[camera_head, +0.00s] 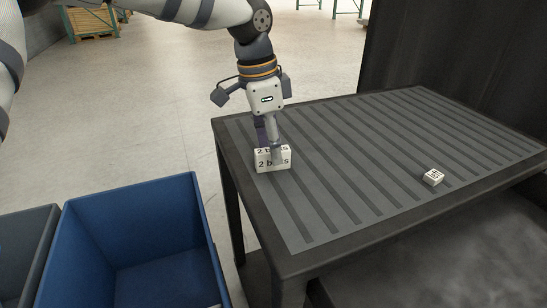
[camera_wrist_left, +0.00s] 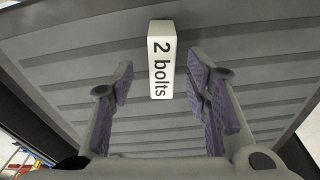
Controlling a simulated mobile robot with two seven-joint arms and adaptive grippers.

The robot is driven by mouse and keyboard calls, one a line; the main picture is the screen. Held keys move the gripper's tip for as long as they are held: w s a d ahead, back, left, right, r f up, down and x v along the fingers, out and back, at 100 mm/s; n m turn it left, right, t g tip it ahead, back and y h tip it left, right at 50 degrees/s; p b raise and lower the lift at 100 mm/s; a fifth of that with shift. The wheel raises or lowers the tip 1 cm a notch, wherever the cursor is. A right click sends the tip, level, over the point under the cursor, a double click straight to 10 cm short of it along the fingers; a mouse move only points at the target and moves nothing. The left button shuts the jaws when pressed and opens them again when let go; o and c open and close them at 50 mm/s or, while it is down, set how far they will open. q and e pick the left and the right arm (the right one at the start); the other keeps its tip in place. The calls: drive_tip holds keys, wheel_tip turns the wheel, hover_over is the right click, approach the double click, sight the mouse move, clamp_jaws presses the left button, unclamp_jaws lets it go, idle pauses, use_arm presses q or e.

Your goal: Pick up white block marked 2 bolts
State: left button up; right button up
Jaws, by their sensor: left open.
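The white block marked "2 bolts" (camera_head: 262,165) sits on the grey slatted table near its left edge. In the left wrist view the block (camera_wrist_left: 161,60) shows its printed top face, lined up between the two fingers. My left gripper (camera_head: 270,150) points down at the block from above, and partly covers it in the head view. In the left wrist view the gripper (camera_wrist_left: 160,85) has its two purple finger pads apart, with a gap on each side of the block. The right gripper is not in view.
The slatted table (camera_head: 375,180) is otherwise mostly clear. A smaller white block with dark print (camera_head: 433,177) lies toward its right side. A blue bin (camera_head: 135,240) stands on the floor to the left, beside a grey bin (camera_head: 25,250). A dark panel (camera_head: 460,50) rises behind the table.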

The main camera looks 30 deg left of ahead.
use_arm(q)
wheel_tip(320, 180, down, 3)
drive_tip(key=shift+w+r, duration=0.1)
drive_tip(key=shift+w, duration=0.05)
clamp_jaws()
